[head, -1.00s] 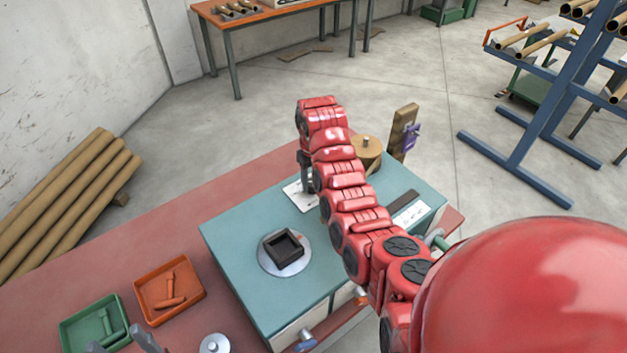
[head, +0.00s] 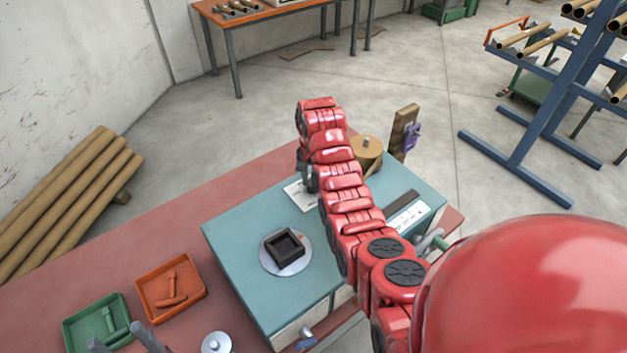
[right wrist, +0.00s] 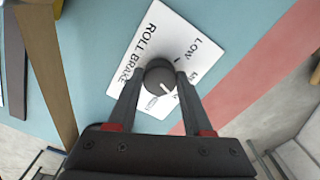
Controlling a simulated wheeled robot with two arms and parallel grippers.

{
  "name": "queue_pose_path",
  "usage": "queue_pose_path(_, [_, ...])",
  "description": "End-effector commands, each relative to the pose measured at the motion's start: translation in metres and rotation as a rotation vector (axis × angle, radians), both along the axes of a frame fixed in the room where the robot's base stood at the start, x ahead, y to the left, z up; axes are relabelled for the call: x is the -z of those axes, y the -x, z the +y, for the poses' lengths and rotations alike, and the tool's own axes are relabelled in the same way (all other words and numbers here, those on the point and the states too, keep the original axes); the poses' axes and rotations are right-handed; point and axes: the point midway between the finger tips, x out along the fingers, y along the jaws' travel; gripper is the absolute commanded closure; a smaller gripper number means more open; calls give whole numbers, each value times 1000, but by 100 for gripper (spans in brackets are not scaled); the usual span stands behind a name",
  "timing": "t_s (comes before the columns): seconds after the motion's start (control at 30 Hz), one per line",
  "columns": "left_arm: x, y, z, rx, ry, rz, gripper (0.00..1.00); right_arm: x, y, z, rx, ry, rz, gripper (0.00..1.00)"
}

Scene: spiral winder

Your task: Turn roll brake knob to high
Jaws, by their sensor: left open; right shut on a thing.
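The roll brake knob (right wrist: 160,76) is round and black with a white pointer line. In the right wrist view it sits on a white label plate (right wrist: 176,38) printed ROLL BRAKE and LOW, with smaller marks partly hidden. The pointer faces the lower right, away from LOW. My right gripper (right wrist: 157,80) is shut on the knob, one finger on each side. In the head view the label plate (head: 296,196) shows beside my right gripper (head: 304,172), and my arm hides the knob. My left gripper (head: 124,343) is open and empty at the bottom left edge.
The teal machine top (head: 235,240) carries a round metal plate with a black square frame (head: 284,247). Green (head: 70,335) and orange (head: 190,262) trays lie left on the red table. A brown roll (head: 366,152) and a wooden post (head: 402,130) stand behind my right arm.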

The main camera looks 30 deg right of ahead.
Motion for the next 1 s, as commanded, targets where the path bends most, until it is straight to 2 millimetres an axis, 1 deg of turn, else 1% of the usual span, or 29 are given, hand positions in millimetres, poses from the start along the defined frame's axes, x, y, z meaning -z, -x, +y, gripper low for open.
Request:
queue_pose_path(0.6, [3, 0, 0, 0, 0, 0, 39, 0, -2, 1, 576, 0, -1, 100])
queue_pose_path(0.8, [4, 0, 0, 0, 0, 0, 39, 0, -2, 1, 733, 0, -1, 100])
queue_pose_path(1.0, [4, 0, 0, 0, 0, 0, 39, 0, -3, 0, 844, 0, -1, 100])
